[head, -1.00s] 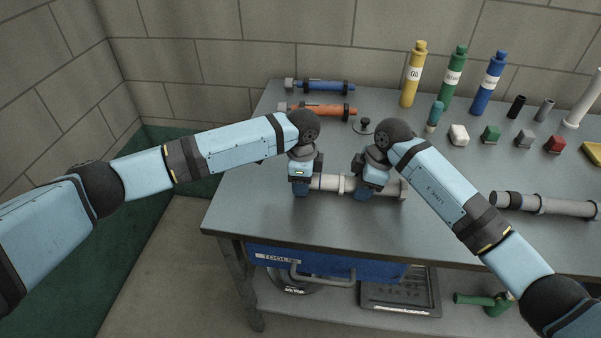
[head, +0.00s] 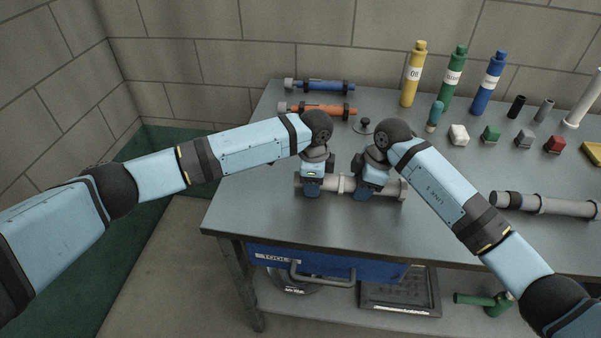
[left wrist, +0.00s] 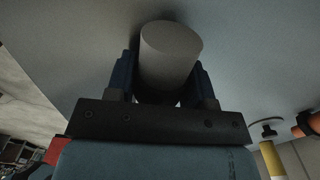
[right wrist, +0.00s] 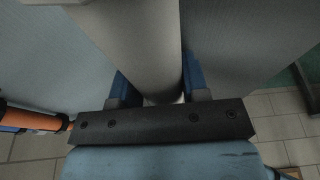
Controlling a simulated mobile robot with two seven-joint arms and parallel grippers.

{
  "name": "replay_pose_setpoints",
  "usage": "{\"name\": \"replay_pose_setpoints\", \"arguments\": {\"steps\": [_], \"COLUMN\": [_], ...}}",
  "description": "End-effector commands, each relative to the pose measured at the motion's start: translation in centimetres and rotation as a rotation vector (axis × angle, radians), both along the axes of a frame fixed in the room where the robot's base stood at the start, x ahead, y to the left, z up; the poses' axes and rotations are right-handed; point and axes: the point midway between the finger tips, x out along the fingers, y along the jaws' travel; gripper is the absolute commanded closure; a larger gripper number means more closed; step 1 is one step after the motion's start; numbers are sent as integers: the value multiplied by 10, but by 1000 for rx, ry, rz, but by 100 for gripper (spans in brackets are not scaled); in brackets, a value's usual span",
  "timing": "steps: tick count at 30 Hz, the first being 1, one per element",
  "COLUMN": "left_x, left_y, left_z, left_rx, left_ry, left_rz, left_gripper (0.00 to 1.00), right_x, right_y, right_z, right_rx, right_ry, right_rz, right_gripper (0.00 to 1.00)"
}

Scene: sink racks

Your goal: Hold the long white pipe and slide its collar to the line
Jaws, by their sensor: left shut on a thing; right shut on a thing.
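The long white pipe (head: 388,190) lies left to right near the table's front edge, with a pale ring near its middle and another at its right end. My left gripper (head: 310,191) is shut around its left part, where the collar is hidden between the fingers. A short pipe end sticks out to the left. In the left wrist view the round pipe end (left wrist: 170,55) stands between both fingers. My right gripper (head: 363,189) is shut on the pipe right of the middle ring. In the right wrist view the pipe (right wrist: 135,40) runs between its fingers. I cannot make out the line.
Another grey-white pipe (head: 565,207) with a dark band lies to the right. Behind are orange (head: 322,110) and blue (head: 318,86) tubes, a small black stand (head: 364,126), several bottles and coloured blocks. The table's front left is clear.

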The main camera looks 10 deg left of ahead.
Motion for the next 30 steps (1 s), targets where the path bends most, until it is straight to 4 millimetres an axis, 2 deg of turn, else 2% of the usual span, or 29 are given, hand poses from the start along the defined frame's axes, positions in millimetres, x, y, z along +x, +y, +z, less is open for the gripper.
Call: {"name": "replay_pose_setpoints", "arguments": {"steps": [1,2,5,14,30], "left_x": [0,0,0,0,0], "left_y": [0,0,0,1,1], "left_z": [0,0,0,2,53], "left_rx": [-1,-1,0,1,0], "left_ry": [0,-1,0,-1,-1], "left_rz": [-1,-1,0,0,0], "left_gripper": [71,47,24,24,24], "right_x": [0,0,0,0,0], "right_y": [0,0,0,0,-1], "right_z": [0,0,0,0,0], "right_rx": [1,1,0,0,0], "right_ry": [0,0,0,0,-1], "right_rz": [1,1,1,0,0], "right_gripper": [79,79,79,79,79]}}
